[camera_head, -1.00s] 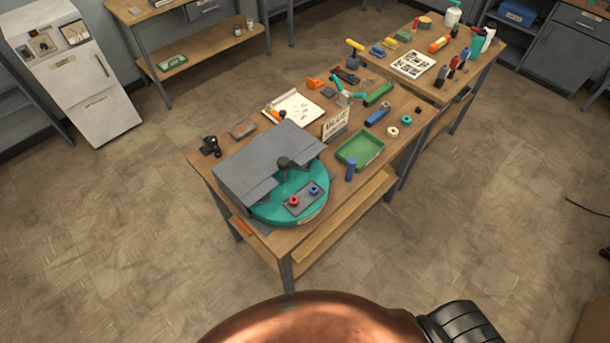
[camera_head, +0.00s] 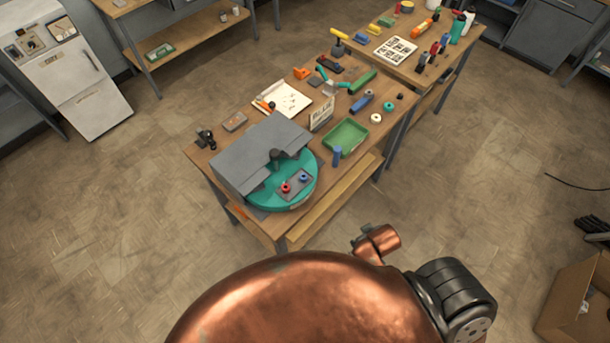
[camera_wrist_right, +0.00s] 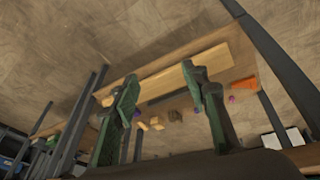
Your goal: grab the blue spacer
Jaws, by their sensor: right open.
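In the head view a blue upright cylinder (camera_head: 337,156) stands near the front edge of the workbench, beside the green tray. A smaller blue piece (camera_head: 304,176) sits next to a red one (camera_head: 286,187) on a plate on the teal turntable (camera_head: 300,199). I cannot tell for sure which is the spacer. My right gripper (camera_wrist_right: 165,92) is open and empty in the right wrist view, with the bench's wooden edge and legs beyond its fingers. It is apart from the blue pieces. My left gripper is not in view.
A grey housing (camera_head: 252,152) covers the back of the turntable. The green tray (camera_head: 346,138) lies behind the upright cylinder. Other tools and rings crowd the far bench end. A cardboard box (camera_head: 572,303) is on the floor at right. Open floor lies around the bench.

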